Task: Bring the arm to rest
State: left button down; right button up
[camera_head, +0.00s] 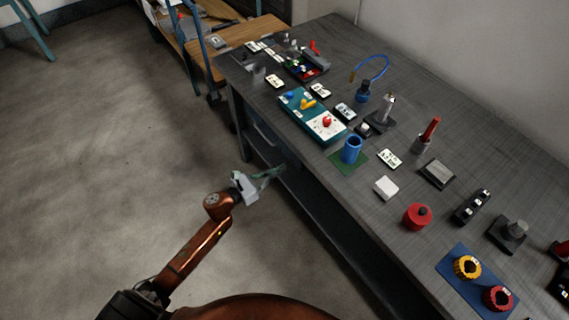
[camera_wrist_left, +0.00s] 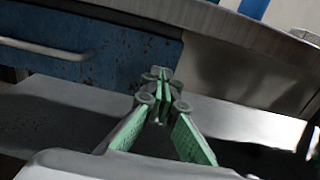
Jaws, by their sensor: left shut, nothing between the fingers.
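My left arm (camera_head: 192,252) reaches in from the bottom left of the head view, over the floor in front of the workbench. Its left gripper (camera_head: 270,174) hangs beside the bench's front edge, below the level of the top, and touches nothing that I can see. In the left wrist view the green fingers of the left gripper (camera_wrist_left: 160,92) meet at their tips, shut and empty. Behind them are a blue drawer front (camera_wrist_left: 90,55) with a metal handle and a grey lower shelf. My right gripper does not show in either view.
The dark workbench (camera_head: 335,180) runs diagonally across the right, crowded with small items. A blue cup (camera_head: 352,149) on a green mat, a white block (camera_head: 386,187) and a red round jar (camera_head: 417,217) stand near its front edge. The floor (camera_head: 100,150) at left is clear.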

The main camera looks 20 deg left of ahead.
pick_arm(q)
jog(key=p+v, duration=0.1)
jog(key=v, duration=0.7)
jog(key=shift+s+a, duration=0.15)
jog(key=shift+s, duration=0.15)
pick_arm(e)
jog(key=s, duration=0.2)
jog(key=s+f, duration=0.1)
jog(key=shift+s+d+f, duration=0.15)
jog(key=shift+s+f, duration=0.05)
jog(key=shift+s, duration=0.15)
